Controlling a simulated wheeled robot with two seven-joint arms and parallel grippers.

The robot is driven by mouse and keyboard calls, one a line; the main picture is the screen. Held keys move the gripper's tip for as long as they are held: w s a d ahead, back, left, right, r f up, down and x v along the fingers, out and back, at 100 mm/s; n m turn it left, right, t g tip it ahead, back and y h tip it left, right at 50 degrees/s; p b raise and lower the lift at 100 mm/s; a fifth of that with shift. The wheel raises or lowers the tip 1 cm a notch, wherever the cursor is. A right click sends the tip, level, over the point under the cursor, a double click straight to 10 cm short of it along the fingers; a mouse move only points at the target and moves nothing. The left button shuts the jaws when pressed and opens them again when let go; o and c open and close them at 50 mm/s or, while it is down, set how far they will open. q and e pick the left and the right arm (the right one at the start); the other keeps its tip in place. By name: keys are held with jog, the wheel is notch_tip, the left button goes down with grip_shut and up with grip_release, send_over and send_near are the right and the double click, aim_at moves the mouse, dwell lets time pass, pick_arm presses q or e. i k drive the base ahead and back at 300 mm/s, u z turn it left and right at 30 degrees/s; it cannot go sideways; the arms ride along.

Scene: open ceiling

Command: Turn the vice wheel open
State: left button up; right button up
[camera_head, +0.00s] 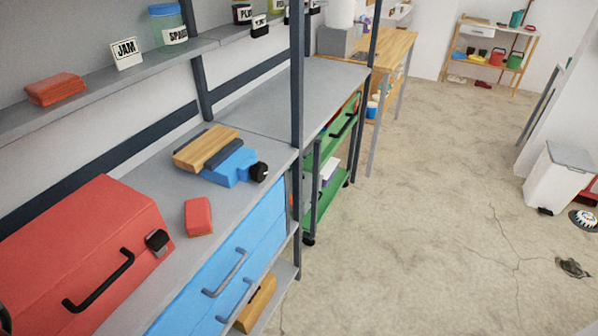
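The blue vice (232,168) sits on the grey workbench (270,140) near its front edge. Its black wheel (259,172) is on the right end, facing the aisle. A wooden block (200,147) lies at the vice's dark jaws (223,155); I cannot tell from here how tightly it is held. Neither of my grippers shows in the head view, and nothing of mine is seen touching the wheel.
A red toolbox (85,245) with a black handle stands at the left on the bench. A red sponge-like block (198,215) lies in front of the vice. Blue drawers (225,270) are below. The concrete floor (430,200) at right is mostly clear.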

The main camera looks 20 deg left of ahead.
aim_at(259, 172)
jog(key=z, duration=0.1)
jog(key=i, duration=3.75)
jog(key=u, duration=4.8)
